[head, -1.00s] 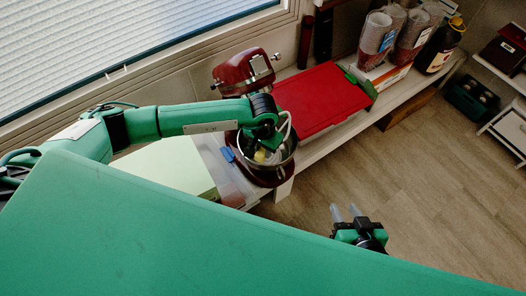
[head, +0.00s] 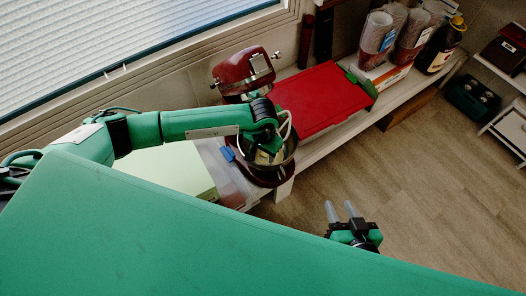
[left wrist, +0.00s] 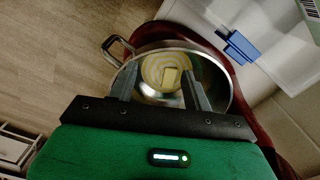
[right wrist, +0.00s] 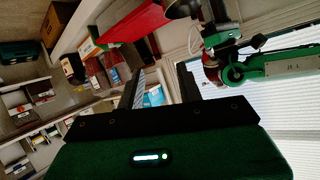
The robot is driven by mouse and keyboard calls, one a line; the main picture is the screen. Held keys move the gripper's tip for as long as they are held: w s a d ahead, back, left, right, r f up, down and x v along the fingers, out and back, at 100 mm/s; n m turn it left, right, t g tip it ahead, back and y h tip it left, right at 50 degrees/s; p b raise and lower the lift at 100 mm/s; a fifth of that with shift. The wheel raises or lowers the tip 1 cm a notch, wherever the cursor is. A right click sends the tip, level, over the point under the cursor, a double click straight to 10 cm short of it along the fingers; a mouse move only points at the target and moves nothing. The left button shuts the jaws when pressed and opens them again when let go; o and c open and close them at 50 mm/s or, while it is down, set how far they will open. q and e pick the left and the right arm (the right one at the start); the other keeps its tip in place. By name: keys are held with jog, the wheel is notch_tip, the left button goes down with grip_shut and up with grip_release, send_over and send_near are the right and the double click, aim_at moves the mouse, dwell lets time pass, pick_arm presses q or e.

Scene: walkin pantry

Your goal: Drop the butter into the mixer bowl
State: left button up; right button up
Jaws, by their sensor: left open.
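The mixer is dark red, with its head tilted up (head: 243,72), and stands on the shelf by the window. Its steel bowl (left wrist: 225,75) fills the middle of the left wrist view. The butter, a small pale yellow block (left wrist: 171,77), is inside the bowl, with yellow rings reflected around it. My left gripper (left wrist: 165,88) is open above the bowl, its fingers apart on either side of the butter in the picture, with none touching it that I can see. In the head view my left arm partly covers the bowl. My right gripper (head: 341,210) is open and empty over the floor.
A red board or lid (head: 318,98) lies on the shelf right of the mixer, with stacked cups (head: 376,38) and a dark bottle (head: 440,45) beyond. A pale green box (head: 165,168) and a blue clip (left wrist: 236,45) are near the bowl.

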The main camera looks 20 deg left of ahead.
pick_arm(q)
jog(key=shift+r, duration=0.1)
pick_arm(e)
jog(key=shift+d, duration=0.1)
pick_arm(q)
notch_tip(320, 180, up, 12)
jog(key=p, duration=0.2)
jog(key=shift+r, duration=0.15)
pick_arm(e)
jog(key=d+g, duration=0.1)
jog(key=s+d+g+h, duration=0.1)
jog(key=d, duration=0.1)
jog(key=shift+d+f+g+h, duration=0.15)
jog(key=shift+d+g+h, duration=0.05)
jog(key=shift+g+h, duration=0.1)
